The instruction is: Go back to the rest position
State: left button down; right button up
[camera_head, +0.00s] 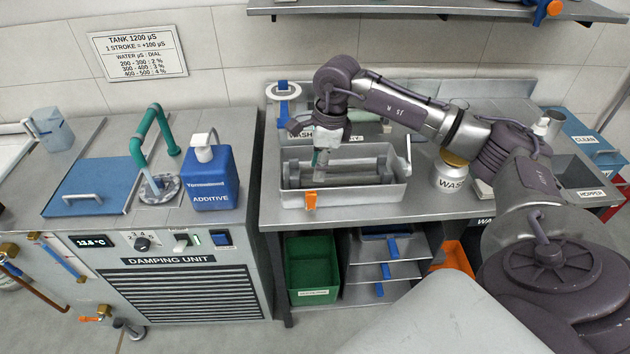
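My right arm reaches in from the right across the steel bench. Its gripper (321,156) points down over the left part of a steel tray (345,193), near the rollers lying in it. The fingers are small and partly merge with the tray behind them, so I cannot tell whether they are open or hold anything. My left arm and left gripper are not in view.
A shelf (440,9) hangs above the bench. A white container marked WASH (450,177) stands right of the tray, close under my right forearm. A blue additive bottle (211,185) and green pipe (140,150) stand on the damping unit (195,290) at left.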

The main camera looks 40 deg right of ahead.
notch_tip(320, 180, up, 2)
jog(key=shift+s+d+r, duration=0.1)
jog(key=shift+d, duration=0.05)
dwell(0.5)
